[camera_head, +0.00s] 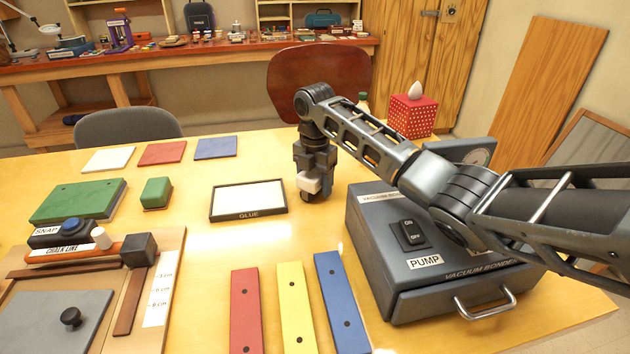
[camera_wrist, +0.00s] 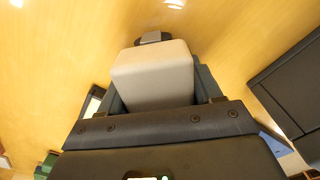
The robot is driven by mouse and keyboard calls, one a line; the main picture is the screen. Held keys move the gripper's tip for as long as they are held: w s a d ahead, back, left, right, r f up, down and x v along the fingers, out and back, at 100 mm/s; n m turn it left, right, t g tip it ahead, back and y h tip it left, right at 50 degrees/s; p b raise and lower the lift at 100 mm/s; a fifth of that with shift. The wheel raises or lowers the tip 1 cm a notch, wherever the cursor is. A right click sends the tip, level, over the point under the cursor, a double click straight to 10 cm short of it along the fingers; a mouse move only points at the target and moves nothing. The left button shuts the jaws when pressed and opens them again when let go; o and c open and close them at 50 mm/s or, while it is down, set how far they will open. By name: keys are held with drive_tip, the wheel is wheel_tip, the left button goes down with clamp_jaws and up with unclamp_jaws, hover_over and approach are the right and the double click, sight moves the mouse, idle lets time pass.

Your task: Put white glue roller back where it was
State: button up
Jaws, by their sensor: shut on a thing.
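My gripper (camera_head: 315,188) is shut on the white glue roller (camera_head: 308,182) and points down, just right of the glue tray. In the wrist view the roller (camera_wrist: 155,75) shows as a pale block between the dark fingers, with a small grey part beyond its far end. Whether its lower end touches the table is hard to tell. The glue tray, a flat white pad in a black frame (camera_head: 248,215) marked GLUE, lies on the table with nothing on it.
The grey vacuum bonder (camera_head: 445,285) stands close on the right, under my arm. Red, yellow and blue strips (camera_head: 291,310) lie in front. A green block (camera_head: 156,192) and the chalk line jig (camera_head: 80,250) are left. Bare table surrounds the tray.

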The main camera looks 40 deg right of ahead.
drive_tip(key=o, duration=1)
wheel_tip(320, 180, up, 12)
drive_tip(key=shift+r, duration=0.1)
idle(0.4)
